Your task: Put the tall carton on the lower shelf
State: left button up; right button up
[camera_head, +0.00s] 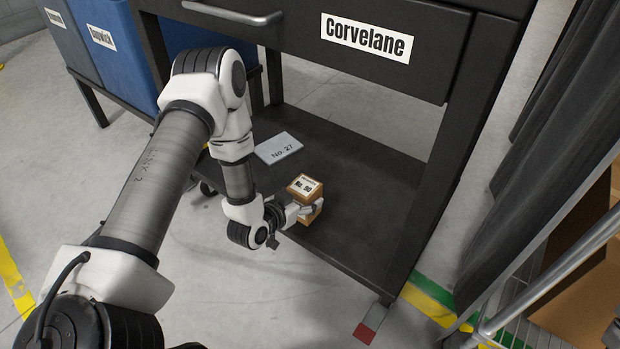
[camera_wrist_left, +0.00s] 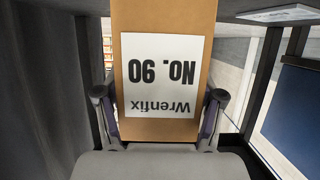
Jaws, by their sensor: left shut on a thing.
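The tall carton (camera_head: 305,187) is brown, with a white label reading "No. 90". My left gripper (camera_head: 300,208) is shut on it at the front edge of the lower shelf (camera_head: 365,190). In the left wrist view the carton (camera_wrist_left: 163,75) stands between the two fingers of the left gripper (camera_wrist_left: 160,115), its label "Wrenfix No. 90" upside down. I cannot tell whether the carton's base touches the shelf. The dark shelf lies below a drawer labelled "Corvelane". My right gripper is not in view.
A grey plate marked "No. 27" (camera_head: 278,148) lies on the shelf, left of and behind the carton. The drawer front (camera_head: 300,45) overhangs the shelf. Blue bins (camera_head: 115,45) stand at the left. The shelf is clear right of the carton. An open cardboard box (camera_head: 585,290) is at far right.

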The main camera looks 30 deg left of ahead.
pick_arm(q)
jog(key=w+a+f+b, duration=0.1)
jog(key=w+a+b, duration=0.1)
jog(key=w, duration=0.1)
jog(key=w+a+f+b, duration=0.4)
jog(key=w+b, duration=0.1)
jog(key=shift+w+a+f, duration=0.1)
jog(key=shift+w+a, duration=0.05)
jog(key=shift+w, duration=0.15)
jog(key=shift+r, duration=0.3)
jog(key=o, duration=1.5)
jog(key=shift+f, duration=0.2)
jog(key=shift+c, duration=0.2)
jog(key=shift+r, duration=0.1)
